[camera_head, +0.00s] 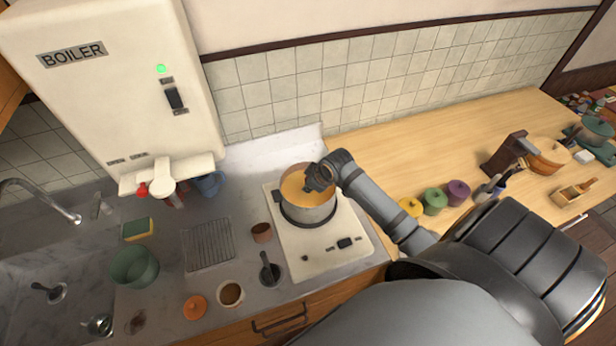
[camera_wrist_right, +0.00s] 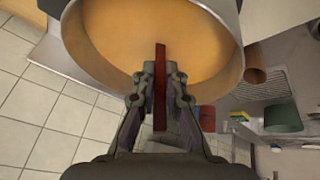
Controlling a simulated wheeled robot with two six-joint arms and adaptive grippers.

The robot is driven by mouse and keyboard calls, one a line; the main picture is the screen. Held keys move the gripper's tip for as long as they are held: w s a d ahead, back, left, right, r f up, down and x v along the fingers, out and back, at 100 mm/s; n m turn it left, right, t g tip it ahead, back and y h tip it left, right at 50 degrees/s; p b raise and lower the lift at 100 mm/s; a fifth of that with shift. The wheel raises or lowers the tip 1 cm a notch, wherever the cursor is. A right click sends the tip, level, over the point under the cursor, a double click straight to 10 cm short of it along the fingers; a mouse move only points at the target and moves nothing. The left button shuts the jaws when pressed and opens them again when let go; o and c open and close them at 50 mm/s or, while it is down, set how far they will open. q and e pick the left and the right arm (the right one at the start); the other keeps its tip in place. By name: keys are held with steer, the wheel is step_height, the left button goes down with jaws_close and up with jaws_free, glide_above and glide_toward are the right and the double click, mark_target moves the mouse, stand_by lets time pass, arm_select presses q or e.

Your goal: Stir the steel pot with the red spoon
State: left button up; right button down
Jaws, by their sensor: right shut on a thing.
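The steel pot (camera_head: 308,212) stands on the white stove and holds an orange-yellow liquid. It also fills the upper part of the right wrist view (camera_wrist_right: 233,60). My right gripper (camera_head: 318,178) is over the far right part of the pot's mouth. In the right wrist view my right gripper (camera_wrist_right: 160,82) is shut on the red spoon (camera_wrist_right: 160,60), a dark red handle standing between the fingers. The spoon's far end reaches over or into the liquid; its bowl cannot be made out. My left gripper is not in view.
The white stove (camera_head: 345,240) sits in the counter beside a wire rack (camera_head: 208,245). A brown cup (camera_head: 261,232), a mug (camera_head: 230,294) and a green bowl (camera_head: 134,267) stand left of it. Yellow, green and purple jars (camera_head: 434,200) stand on the wooden counter at right.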

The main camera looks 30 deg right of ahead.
steer(key=shift+w+a+r, duration=0.1)
steer(key=shift+a+r, duration=0.05)
steer(key=r, duration=0.3)
steer(key=shift+s+a+r, duration=0.1)
steer(key=shift+s+a, duration=0.05)
steer(key=shift+s, duration=0.2)
step_height(320, 180, up, 8)
steer(key=s+a, duration=0.1)
steer(key=shift+a, duration=0.15)
stand_by(1.0)
steer(key=shift+r, duration=2.5)
